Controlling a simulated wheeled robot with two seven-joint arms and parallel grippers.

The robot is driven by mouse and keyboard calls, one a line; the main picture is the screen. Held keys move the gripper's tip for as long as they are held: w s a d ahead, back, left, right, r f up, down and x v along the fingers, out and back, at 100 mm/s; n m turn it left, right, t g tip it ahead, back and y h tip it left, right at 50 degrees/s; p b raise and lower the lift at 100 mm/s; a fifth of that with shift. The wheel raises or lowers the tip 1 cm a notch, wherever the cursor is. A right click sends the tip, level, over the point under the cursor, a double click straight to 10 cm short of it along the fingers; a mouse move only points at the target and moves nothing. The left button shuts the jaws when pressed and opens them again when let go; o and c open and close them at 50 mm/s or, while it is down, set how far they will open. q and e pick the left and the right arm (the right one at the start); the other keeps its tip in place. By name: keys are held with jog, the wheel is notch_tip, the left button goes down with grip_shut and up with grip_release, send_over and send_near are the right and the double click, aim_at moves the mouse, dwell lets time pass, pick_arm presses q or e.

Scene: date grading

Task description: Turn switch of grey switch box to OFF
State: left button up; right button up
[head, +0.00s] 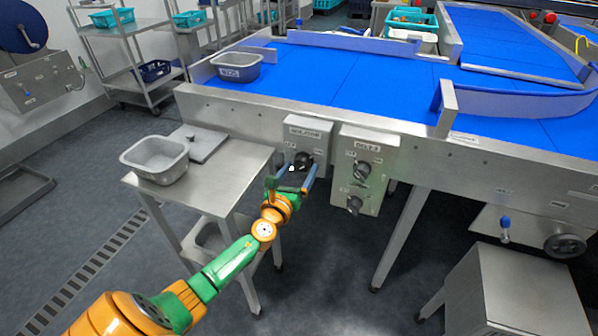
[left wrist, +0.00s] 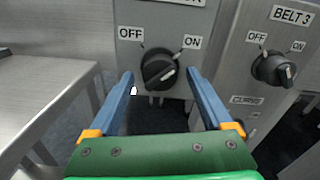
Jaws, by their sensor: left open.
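The grey switch box (head: 307,132) hangs on the front side of the conveyor. Its black rotary switch (left wrist: 160,69) sits between an OFF label on the left and an ON label on the right. The pale mark on the knob appears to lean up and right, towards ON. My left gripper (head: 299,167) is open in front of this box. In the left wrist view its blue fingers stand apart on either side of the knob and below it, with nothing between them. I cannot tell whether they touch it. My right gripper is not in view.
A second switch box (head: 364,150), labelled BELT 3 in the left wrist view, with two knobs, hangs close to the right. A steel table (head: 232,172) with a grey tub (head: 156,160) stands to the left. The blue conveyor belt (head: 350,84) runs behind.

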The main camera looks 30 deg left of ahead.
pick_arm(q)
grip_shut()
jog(key=shift+n, duration=0.3)
jog(key=n+b, duration=0.1)
jog(key=n, duration=0.2)
jog(key=shift+n, duration=0.3)
jog(key=n+b, duration=0.1)
jog(key=n, duration=0.3)
jog(key=shift+n, duration=0.3)
jog(key=n, duration=0.4)
jog(key=shift+d+r+n, duration=0.1)
jog(key=shift+r+n, duration=0.05)
jog(key=shift+n, duration=2.35)
